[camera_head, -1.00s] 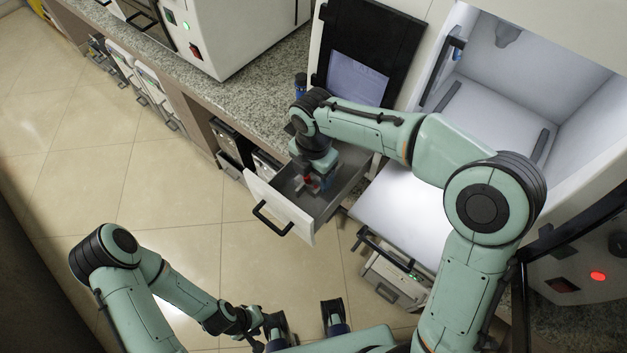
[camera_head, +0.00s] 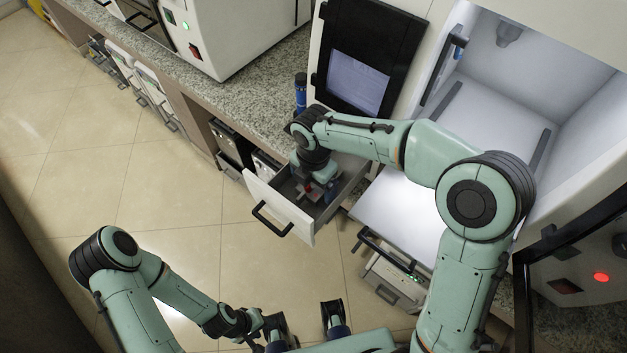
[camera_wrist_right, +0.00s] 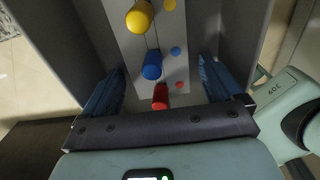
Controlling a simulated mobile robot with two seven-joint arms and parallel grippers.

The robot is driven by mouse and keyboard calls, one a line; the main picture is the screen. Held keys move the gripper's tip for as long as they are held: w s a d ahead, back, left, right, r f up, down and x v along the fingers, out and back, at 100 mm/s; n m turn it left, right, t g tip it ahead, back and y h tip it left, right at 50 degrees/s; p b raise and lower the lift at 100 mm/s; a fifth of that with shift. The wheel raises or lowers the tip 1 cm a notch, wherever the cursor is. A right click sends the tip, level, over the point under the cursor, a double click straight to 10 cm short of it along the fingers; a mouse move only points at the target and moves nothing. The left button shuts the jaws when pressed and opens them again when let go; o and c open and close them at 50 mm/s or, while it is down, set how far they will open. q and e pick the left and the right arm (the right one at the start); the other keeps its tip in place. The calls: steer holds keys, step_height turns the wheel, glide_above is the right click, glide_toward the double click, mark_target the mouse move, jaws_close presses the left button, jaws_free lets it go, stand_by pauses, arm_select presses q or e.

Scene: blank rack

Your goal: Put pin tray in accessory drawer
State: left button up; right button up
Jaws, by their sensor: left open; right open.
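The pin tray (camera_wrist_right: 140,40) is a pale plate with yellow, blue and red pins and matching coloured dots. It lies inside the open accessory drawer (camera_head: 285,209), which has grey walls, a white front and a black handle. My right gripper (camera_wrist_right: 162,72) is open, its blue-padded fingers on either side of the tray's red-pin end with gaps showing. In the head view, my right gripper (camera_head: 316,190) reaches down into the drawer and partly hides the tray. My left gripper (camera_head: 304,322) is open and empty, low in the picture, away from the drawer.
A white cabinet with a dark-framed screen (camera_head: 358,82) and an open white chamber (camera_head: 490,110) stand to the right. Tiled floor (camera_head: 170,190) is clear at the left.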

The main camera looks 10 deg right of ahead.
mark_target(314, 185)
step_height(314, 185, up, 12)
steer(key=p, duration=0.2)
steer(key=shift+r, duration=0.25)
stand_by(0.5)
